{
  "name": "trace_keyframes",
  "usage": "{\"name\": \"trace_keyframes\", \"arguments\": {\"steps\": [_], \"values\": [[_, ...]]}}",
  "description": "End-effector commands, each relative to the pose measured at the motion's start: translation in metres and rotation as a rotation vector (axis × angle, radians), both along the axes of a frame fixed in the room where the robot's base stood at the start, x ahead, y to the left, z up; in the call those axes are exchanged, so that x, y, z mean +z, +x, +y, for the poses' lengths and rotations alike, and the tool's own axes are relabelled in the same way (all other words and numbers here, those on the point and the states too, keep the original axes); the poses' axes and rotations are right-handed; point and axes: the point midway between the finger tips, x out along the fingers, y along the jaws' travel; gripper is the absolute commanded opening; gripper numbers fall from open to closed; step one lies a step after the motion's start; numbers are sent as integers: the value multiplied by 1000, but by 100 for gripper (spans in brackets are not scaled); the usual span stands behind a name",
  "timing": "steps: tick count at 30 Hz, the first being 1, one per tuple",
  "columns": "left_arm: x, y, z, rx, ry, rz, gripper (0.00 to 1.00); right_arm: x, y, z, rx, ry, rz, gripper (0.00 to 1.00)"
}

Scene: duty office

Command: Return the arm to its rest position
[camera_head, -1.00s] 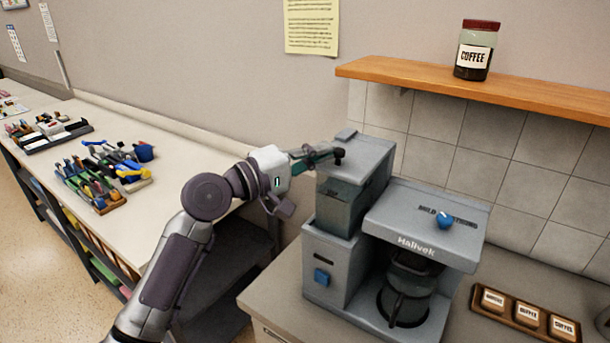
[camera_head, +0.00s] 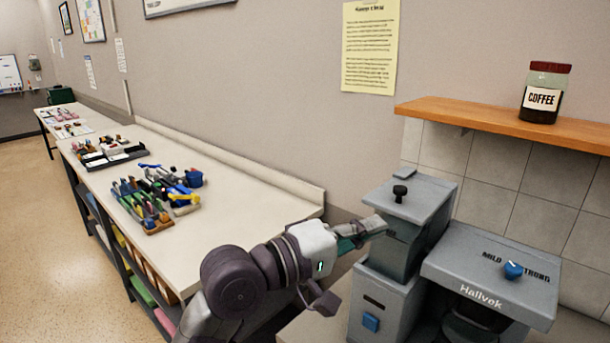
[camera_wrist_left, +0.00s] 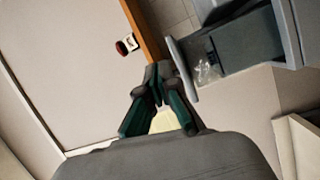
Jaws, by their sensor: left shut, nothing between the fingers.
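My left arm comes in from the bottom of the head view. My left gripper (camera_head: 378,226) is shut and empty, at the left side of the grey coffee machine's tank, below the lid (camera_head: 415,199) with its black knob (camera_head: 400,192). I cannot tell whether it touches the tank. In the left wrist view the green-and-black fingers (camera_wrist_left: 158,76) come together at their tips, with part of the machine (camera_wrist_left: 248,48) to their right. The coffee machine (camera_head: 490,262) has a blue dial (camera_head: 513,270) and a blue button (camera_head: 371,322). My right gripper is not in view.
A wooden shelf (camera_head: 500,123) with a coffee jar (camera_head: 545,92) is above the machine. A long white bench (camera_head: 250,198) with tools in holders (camera_head: 146,212) runs along the wall at left. A yellow notice (camera_head: 369,45) is on the wall. Open floor (camera_head: 40,220) lies at far left.

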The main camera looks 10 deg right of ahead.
Motion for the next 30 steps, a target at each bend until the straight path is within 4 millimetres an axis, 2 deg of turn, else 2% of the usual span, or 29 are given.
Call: {"name": "trace_keyframes", "arguments": {"steps": [4, 8, 9, 11, 12, 15, 18, 21, 25, 30], "values": [[-76, 6, 39, 116, 159, -42, 0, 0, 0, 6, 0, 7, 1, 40], [-160, -3, 91, 220, 397, -83, 0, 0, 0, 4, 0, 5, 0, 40], [-185, -9, 108, 243, 477, -89, 0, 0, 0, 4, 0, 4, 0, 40], [-221, -22, 134, 263, 600, -92, 0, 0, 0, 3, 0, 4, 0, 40], [-244, -32, 152, 271, 684, -90, 0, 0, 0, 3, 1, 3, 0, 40], [-295, -65, 197, 264, 896, -74, 0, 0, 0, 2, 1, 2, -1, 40], [-330, -99, 236, 230, 1072, -53, 0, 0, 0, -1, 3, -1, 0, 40], [-353, -128, 265, 187, 1206, -30, 0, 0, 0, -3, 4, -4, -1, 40], [-372, -161, 296, 127, 1338, -2, 0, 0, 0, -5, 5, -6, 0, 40], [-386, -201, 328, 46, 1478, 35, 0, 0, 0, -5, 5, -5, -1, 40]]}}
